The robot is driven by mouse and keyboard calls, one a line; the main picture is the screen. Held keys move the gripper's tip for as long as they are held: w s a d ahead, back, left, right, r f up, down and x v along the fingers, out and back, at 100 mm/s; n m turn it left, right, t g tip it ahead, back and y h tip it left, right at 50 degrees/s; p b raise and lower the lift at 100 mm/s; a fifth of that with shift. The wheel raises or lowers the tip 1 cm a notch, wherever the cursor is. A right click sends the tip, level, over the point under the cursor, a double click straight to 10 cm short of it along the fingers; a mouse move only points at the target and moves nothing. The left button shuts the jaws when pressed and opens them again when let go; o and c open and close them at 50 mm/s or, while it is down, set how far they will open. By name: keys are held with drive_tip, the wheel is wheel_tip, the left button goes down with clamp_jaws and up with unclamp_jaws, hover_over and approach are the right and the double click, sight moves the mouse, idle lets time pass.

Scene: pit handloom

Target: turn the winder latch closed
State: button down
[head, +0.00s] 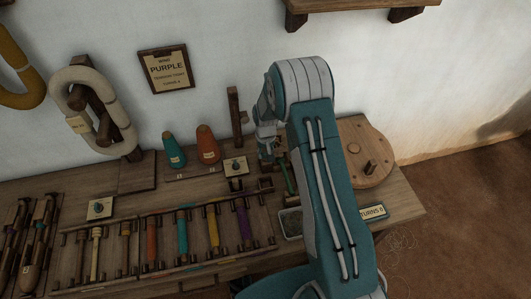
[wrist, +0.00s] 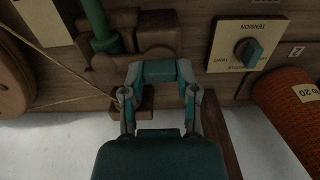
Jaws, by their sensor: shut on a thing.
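My gripper (wrist: 160,72) is shut at the winder's dark wooden bearing block (wrist: 158,30), its teal fingertips close together there in the wrist view. The winder latch is mostly hidden by the fingers, so its turn angle cannot be told. A green bobbin or rod (wrist: 98,22) stands in the winder next to the block, and it also shows in the head view (head: 288,178). In the head view my gripper (head: 267,150) is low over the back of the bench, partly covered by my arm. The wooden winder wheel (head: 368,148) is to the right.
An orange cone (head: 207,144) and a teal cone (head: 173,150) stand to the left. A tension dial (head: 235,167) sits near the gripper. A rack of coloured bobbins (head: 183,235) lies in front. A wooden post (head: 235,115) rises close to the gripper. A thread runs from the wheel.

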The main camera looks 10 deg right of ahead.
drive_tip(key=shift+c, duration=1.8)
unclamp_jaws()
drive_tip(key=shift+f, duration=0.1)
drive_tip(key=shift+a, duration=0.1)
wheel_tip(320, 180, up, 12)
